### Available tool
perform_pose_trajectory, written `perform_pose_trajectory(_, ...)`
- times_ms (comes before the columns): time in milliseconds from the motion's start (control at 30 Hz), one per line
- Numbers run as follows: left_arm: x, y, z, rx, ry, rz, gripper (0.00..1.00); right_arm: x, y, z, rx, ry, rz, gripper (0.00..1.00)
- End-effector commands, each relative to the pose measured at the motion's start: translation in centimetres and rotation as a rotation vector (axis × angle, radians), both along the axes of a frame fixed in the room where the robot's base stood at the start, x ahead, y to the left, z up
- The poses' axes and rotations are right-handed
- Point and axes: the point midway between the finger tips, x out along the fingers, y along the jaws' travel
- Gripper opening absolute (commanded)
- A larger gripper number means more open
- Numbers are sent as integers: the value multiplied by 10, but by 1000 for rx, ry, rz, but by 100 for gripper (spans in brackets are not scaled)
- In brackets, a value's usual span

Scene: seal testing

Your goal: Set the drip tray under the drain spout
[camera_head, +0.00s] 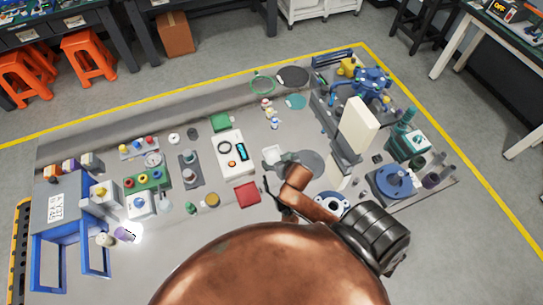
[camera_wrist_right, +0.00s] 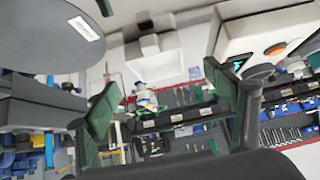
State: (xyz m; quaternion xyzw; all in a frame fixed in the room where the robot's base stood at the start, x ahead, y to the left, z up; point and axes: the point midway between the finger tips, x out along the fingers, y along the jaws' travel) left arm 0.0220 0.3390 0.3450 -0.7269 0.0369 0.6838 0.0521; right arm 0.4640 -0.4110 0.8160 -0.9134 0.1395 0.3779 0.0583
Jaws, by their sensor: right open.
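A small white square tray (camera_head: 272,154), which looks like the drip tray, lies near the middle of the work surface beside a grey disc (camera_head: 311,161). The tray also shows beyond my fingers in the right wrist view (camera_wrist_right: 156,58). My right gripper (camera_head: 274,198) is small and dark in the head view, on the near side of the tray. In the right wrist view its green-padded fingers (camera_wrist_right: 166,95) are wide apart with nothing between them, apart from the tray. I cannot make out the drain spout. My left gripper is not in view.
A white board with a cable and a device (camera_head: 228,170) lies left of the tray, with a red square (camera_head: 246,194) nearer. A tall cream block (camera_head: 357,127) and a blue machine (camera_head: 369,83) stand right. A blue-legged table (camera_head: 60,215) stands far left.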

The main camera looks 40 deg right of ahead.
Motion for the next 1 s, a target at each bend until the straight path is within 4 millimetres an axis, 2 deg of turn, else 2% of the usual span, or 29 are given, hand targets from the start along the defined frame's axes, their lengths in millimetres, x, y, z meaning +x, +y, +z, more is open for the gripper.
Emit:
perform_pose_trajectory(167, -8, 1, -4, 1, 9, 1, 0, 16, -8, -15, -3, 0, -1, 77)
perform_pose_trajectory(367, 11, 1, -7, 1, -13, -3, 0, 33, -14, -33, -2, 1, -4, 77)
perform_pose_trajectory(500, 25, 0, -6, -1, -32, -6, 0, 36, -15, -36, -1, 0, -3, 77)
perform_pose_trajectory(667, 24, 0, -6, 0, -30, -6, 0, 36, -15, -36, -1, 0, -3, 77)
perform_pose_trajectory(1000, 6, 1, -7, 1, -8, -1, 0, 36, -15, -36, -1, 0, -4, 54)
